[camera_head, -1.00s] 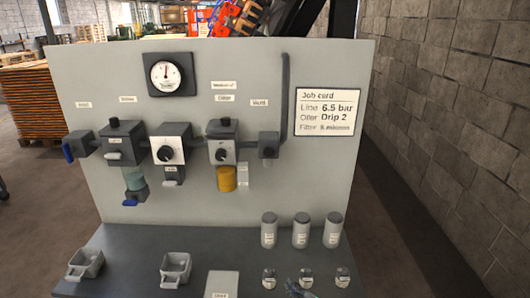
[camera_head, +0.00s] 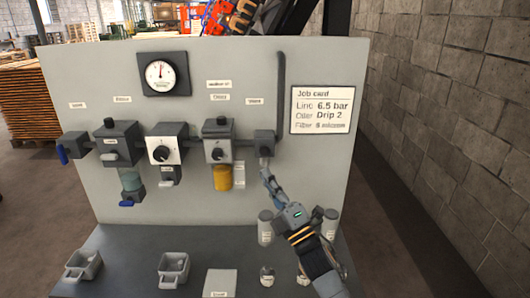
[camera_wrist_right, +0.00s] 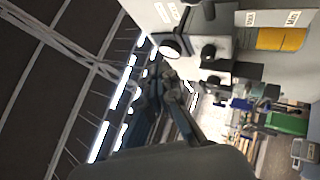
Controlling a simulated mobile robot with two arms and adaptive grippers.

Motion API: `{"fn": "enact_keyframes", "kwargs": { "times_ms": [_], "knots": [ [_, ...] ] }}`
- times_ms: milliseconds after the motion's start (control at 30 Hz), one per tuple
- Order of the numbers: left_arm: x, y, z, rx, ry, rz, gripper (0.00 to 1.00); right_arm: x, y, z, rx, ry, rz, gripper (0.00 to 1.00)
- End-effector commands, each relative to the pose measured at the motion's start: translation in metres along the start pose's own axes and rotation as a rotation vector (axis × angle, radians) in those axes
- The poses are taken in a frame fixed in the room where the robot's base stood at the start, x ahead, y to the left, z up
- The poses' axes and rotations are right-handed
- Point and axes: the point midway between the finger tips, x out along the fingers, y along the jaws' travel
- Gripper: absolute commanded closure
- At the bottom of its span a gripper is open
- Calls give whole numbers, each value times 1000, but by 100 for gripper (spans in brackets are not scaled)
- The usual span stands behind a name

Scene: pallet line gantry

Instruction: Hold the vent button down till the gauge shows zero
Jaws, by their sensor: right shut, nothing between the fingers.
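The gauge (camera_head: 160,74) is a round white dial in a dark square housing, high on the grey panel; its needle points about straight up, and its figures are too small to read. The vent block (camera_head: 264,143) is a dark box at the right end of the row, below a small label. The button itself cannot be made out clearly. My right gripper (camera_head: 266,174) is shut and empty, its tips just below the vent block; contact cannot be told. In the right wrist view my gripper (camera_wrist_right: 168,85) shows dark against the panel parts. My left gripper is out of view.
Left of the vent block are a block with a yellow bowl (camera_head: 222,177), a regulator (camera_head: 166,151) and a filter unit (camera_head: 117,144). A job card (camera_head: 322,110) is at right. Canisters (camera_head: 265,227) and trays (camera_head: 174,270) stand on the shelf below.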

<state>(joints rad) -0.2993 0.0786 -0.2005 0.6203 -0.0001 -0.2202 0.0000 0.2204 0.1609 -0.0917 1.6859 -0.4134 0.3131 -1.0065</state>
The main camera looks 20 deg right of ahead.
Motion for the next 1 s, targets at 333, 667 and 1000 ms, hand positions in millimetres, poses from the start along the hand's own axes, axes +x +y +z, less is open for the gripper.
{"fn": "enact_keyframes", "kwargs": {
  "times_ms": [333,667,1000],
  "knots": [
    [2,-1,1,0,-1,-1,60,2,-4,2,2,-1,-3,100],
    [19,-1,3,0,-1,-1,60,30,-26,23,2,-1,-1,100],
    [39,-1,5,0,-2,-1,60,56,-45,41,3,-1,-2,100]
  ]
}}
